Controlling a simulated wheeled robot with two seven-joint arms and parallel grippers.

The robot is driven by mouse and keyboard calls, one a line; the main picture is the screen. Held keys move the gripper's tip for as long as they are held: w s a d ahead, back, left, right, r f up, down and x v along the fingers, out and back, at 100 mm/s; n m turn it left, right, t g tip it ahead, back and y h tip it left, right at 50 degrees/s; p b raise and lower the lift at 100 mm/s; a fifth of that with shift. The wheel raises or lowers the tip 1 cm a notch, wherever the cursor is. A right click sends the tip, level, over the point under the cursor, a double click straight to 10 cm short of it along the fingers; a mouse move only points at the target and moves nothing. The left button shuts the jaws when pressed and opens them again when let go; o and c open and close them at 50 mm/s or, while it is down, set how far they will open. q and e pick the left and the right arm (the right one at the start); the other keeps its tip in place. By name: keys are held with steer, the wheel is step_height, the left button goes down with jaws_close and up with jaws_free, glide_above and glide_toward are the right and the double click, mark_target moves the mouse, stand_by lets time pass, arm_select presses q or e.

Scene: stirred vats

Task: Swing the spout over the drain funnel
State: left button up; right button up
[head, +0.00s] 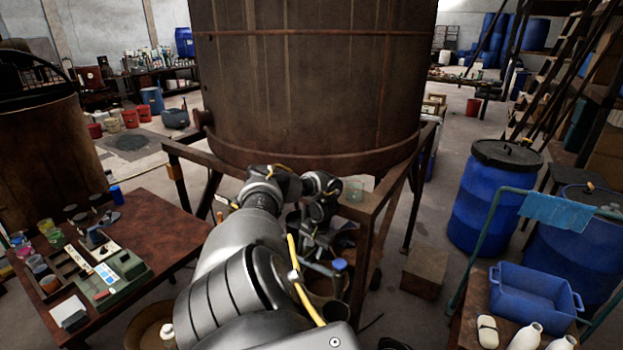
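My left arm reaches up from the bottom middle and bends down at the wrist, in front of the big brown vat (310,90). My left gripper (314,246) hangs low under the vat, among dark parts near a short grey pipe that looks like the spout (318,268). A blue-capped piece (340,265) is at the pipe's right end. Whether the fingers touch it or are closed is too dark and small to tell. A round brownish rim (336,309) below may be the drain funnel, partly hidden by my arm. My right gripper is out of view.
The vat rests on a rusty steel frame (384,208) with legs around the gripper. A brown table (160,225) with jars and a green tray stands left. Blue drums (487,205) and a blue tub (533,296) stand right. A box (425,272) lies on the floor.

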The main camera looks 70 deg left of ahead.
mark_target(316, 265)
arm_select(q)
step_height(316, 265, up, 8)
steer(key=d, duration=0.1)
steer(key=shift+w, duration=0.45)
steer(key=shift+f, duration=0.15)
